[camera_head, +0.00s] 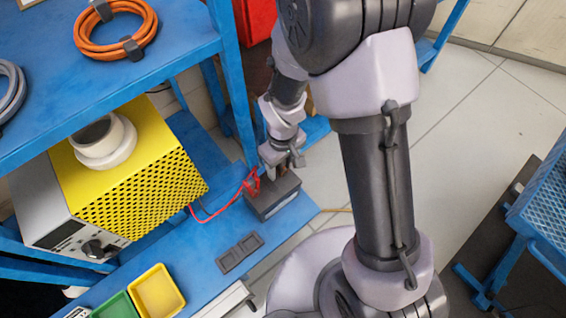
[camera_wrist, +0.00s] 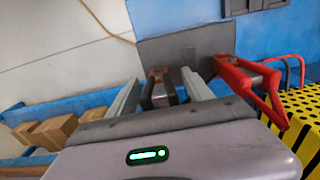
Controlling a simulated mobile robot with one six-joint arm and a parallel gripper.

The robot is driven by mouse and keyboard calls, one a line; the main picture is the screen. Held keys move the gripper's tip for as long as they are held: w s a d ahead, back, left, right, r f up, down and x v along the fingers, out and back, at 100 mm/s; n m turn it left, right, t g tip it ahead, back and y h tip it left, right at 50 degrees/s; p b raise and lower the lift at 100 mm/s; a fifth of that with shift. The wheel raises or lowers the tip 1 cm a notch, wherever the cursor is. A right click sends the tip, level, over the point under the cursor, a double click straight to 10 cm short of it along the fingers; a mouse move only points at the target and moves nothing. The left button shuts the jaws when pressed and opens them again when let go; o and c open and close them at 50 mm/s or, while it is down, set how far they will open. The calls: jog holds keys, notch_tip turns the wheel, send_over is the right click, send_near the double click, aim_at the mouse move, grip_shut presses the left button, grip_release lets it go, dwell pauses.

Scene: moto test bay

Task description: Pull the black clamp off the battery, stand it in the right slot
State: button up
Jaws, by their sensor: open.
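The dark grey battery (camera_head: 272,199) stands on the blue lower shelf; in the wrist view its grey face (camera_wrist: 190,47) fills the upper middle. The black clamp (camera_wrist: 162,92) is at the battery's near edge in the wrist view. My gripper (camera_wrist: 160,78) is open, with one finger on each side of the black clamp. In the head view my gripper (camera_head: 282,158) is over the battery's back end and hides most of the black clamp. The red clamp (camera_wrist: 248,82) sits to the right of my gripper. The two-slot holder (camera_head: 239,252) lies on the shelf in front of the battery; both slots look empty.
The red clamp's cable runs left toward the yellow charger (camera_head: 130,175). Green (camera_head: 117,306) and yellow (camera_head: 157,291) bins stand at the shelf's front left. An orange cable coil (camera_head: 115,25) lies on the upper shelf. Brown boxes (camera_wrist: 52,131) show at left in the wrist view.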

dwell(0.9)
grip_shut()
jog(key=shift+r, duration=0.1)
jog(key=shift+r+p, duration=2.05)
jog(key=shift+r, duration=0.9)
jog(key=shift+r+p, duration=1.95)
jog(key=shift+r, duration=0.6)
jog(key=shift+f, duration=0.2)
